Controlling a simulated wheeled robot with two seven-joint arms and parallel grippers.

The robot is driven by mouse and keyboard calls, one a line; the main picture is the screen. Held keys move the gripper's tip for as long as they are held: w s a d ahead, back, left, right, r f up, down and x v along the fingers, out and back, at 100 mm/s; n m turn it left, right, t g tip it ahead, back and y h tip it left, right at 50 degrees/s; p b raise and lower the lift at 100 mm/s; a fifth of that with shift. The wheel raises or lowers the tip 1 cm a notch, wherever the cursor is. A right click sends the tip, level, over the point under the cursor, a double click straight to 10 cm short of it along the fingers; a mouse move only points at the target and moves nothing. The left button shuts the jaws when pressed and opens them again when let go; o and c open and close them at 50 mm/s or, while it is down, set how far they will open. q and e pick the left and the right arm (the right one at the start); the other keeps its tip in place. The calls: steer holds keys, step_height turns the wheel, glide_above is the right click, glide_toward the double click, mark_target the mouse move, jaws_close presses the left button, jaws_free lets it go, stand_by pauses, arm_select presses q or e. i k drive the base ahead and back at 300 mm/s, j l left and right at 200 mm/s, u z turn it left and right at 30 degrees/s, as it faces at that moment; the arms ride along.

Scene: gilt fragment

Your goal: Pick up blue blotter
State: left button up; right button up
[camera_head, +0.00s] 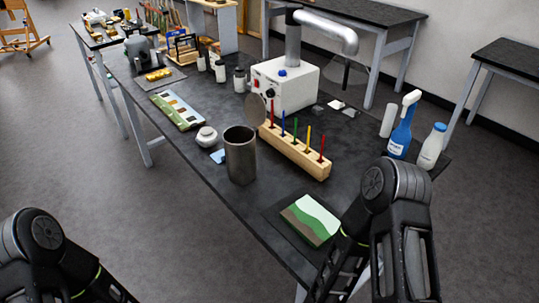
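A small light blue flat piece (217,156), likely the blue blotter, lies on the dark worktable (222,190). It is just left of a dark metal cylinder (240,156), which may hide part of it. A round white pot sits right behind it. My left arm shows at the lower left and my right arm at the lower right, in front of the table. Both forearms run out of the bottom of the picture, and neither gripper shows.
The white pot (207,137) and cylinder crowd the blue piece. A wooden rack (295,150) with coloured sticks, a white machine (285,85), a green-and-brown panel (311,219), a colour strip (177,110) and bottles (403,127) also stand or lie there. The table's left front edge is clear.

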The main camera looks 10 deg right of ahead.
mark_target(218, 157)
steer(key=z, duration=0.5)
steer(key=j+z, duration=0.15)
steer(key=z, duration=0.3)
steer(key=j+z, duration=0.1)
steer(key=z, duration=0.4)
steer(key=j+z, duration=0.3)
steer(key=k+j+z, duration=0.3)
steer(key=j, duration=0.2)
steer(key=j+z, duration=0.3)
steer(key=k+j+z, duration=0.3)
steer(key=k+j, duration=0.2)
steer(key=j, duration=0.15)
steer(key=k+j, duration=0.2)
steer(key=j, duration=0.2)
steer(key=k+j+z, duration=0.1)
steer(key=j, duration=0.25)
steer(key=k, duration=0.1)
